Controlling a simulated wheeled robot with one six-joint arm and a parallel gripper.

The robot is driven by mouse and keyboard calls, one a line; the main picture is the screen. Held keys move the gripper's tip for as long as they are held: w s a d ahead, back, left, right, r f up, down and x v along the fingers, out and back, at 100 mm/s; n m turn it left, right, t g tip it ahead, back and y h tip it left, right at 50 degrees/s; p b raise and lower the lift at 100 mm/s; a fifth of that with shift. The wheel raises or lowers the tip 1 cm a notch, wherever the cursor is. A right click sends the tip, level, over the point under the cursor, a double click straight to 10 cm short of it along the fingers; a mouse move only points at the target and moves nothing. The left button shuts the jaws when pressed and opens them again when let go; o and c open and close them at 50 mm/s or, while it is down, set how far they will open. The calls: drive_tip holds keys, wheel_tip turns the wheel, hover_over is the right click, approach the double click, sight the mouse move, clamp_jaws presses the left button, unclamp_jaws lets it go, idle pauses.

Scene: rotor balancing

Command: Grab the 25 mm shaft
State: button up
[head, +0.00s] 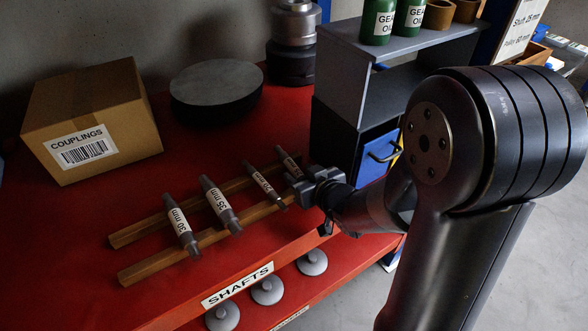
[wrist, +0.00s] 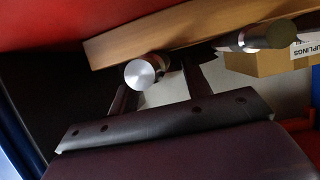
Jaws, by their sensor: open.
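Several metal shafts with white labels lie across two wooden rails on the red bench in the head view. The left two read 30 mm (head: 180,226) and 35 mm (head: 221,206). The labels of the third shaft (head: 266,187) and the rightmost shaft (head: 289,162) are too small to read surely, so I cannot tell which is the 25 mm one. My gripper (head: 308,187) is open at the right end of the rails, close to the rightmost shaft. In the wrist view a round shaft end (wrist: 140,74) shows between my open fingers (wrist: 158,90); contact is unclear.
A couplings box (head: 92,122) and a dark round disc (head: 216,88) stand behind the rails. A grey shelf unit with a blue drawer (head: 378,150) stands close to my arm. Another shaft (wrist: 256,38) shows at the right in the wrist view.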

drive_tip(key=shift+x, duration=0.95)
drive_tip(key=shift+c, duration=0.5)
clamp_jaws()
drive_tip(key=shift+r, duration=0.1)
